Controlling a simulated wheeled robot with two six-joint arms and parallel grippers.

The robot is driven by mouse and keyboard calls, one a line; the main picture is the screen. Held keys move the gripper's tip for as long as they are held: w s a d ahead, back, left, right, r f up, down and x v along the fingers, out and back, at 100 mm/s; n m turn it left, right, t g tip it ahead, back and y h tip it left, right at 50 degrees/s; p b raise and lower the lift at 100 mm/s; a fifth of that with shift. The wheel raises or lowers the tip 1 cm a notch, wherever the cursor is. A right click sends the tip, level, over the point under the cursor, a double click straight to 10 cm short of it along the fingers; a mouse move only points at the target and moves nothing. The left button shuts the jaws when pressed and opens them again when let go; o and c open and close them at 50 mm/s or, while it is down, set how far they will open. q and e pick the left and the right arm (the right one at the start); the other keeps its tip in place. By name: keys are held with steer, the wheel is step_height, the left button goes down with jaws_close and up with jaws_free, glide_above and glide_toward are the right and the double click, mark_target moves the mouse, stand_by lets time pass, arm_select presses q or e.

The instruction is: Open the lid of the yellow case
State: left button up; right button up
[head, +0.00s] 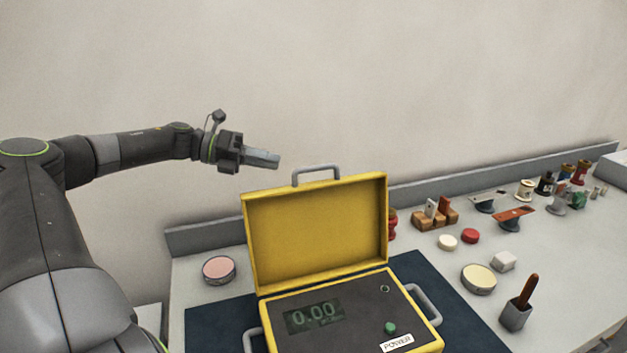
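The yellow case (262,307) sits on a dark mat on the table. Its lid (315,228) stands up, open, at the back of the case, with a grey handle (316,170) on its top edge. Inside, a dark panel shows a display reading 0.00, a green button and a POWER label. My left gripper (278,161) is in the air just left of the lid handle and above the lid's left corner, apart from both in the picture. Its fingers look close together, but I cannot tell whether they are shut. My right gripper is not in view.
A pink round tin (219,269) is left of the case. To the right are a cream tin (478,279), a grey holder (515,316) with a brown handle, a white block (503,262), a red disc (470,236) and several small parts. A wall stands behind the table.

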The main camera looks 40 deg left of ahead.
mark_target(313, 169)
arm_select(q)
steer(key=x, duration=0.5)
steer(key=shift+w+d+r, duration=0.15)
steer(key=shift+w+d, duration=0.15)
steer(key=shift+p+x, duration=0.55)
steer(key=shift+x, duration=1.9)
steer(key=shift+a, duration=0.1)
jaws_close()
